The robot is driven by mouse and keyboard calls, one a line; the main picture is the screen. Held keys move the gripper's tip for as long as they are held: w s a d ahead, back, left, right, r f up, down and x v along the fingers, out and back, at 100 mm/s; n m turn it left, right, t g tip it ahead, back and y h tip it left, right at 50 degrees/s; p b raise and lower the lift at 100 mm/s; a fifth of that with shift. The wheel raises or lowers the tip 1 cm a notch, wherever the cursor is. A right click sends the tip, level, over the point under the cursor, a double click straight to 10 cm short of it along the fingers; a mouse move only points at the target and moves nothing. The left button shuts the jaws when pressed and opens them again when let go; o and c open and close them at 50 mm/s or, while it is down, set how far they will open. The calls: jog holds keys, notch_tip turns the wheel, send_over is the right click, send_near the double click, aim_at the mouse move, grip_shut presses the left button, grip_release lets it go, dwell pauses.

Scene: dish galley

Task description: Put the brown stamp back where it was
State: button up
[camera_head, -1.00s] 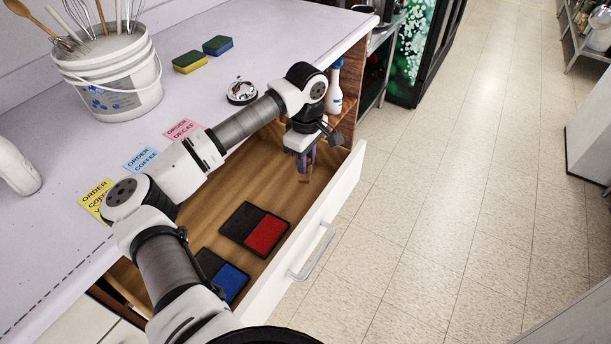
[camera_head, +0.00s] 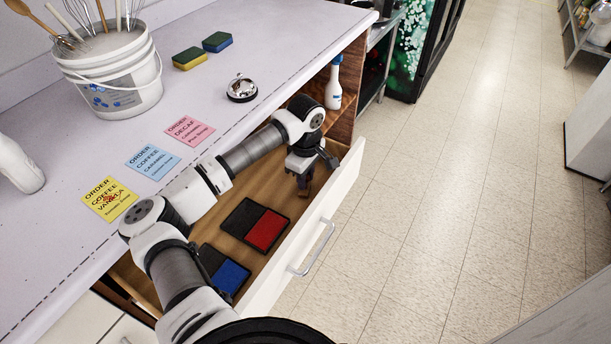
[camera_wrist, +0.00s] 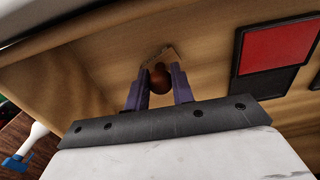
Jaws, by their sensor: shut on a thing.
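The brown stamp, with a round dark-brown knob (camera_wrist: 160,77) and a lighter wooden base, is between my gripper's fingers in the wrist view. My gripper (camera_wrist: 158,84) is shut on the knob. In the head view my gripper (camera_head: 303,186) points down inside the open drawer (camera_head: 262,304), toward its far end, and mostly hides the stamp. The base is at or just above the drawer's wooden floor; I cannot tell whether it touches. A yellow order card (camera_head: 110,213) on the counter bears a red mark.
A red ink pad (camera_head: 266,229) and a blue ink pad (camera_head: 230,276) lie open in the drawer, nearer than my gripper. Blue (camera_head: 152,175) and pink (camera_head: 188,145) cards, a bell (camera_head: 241,92) and a bucket (camera_head: 112,90) are on the counter. A spray bottle (camera_head: 334,88) stands beyond the drawer.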

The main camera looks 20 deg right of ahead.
jog(key=o, duration=0.8)
jog(key=shift+r, duration=0.1)
notch_tip(320, 180, up, 12)
jog(key=b, duration=0.2)
jog(key=shift+b, duration=0.3)
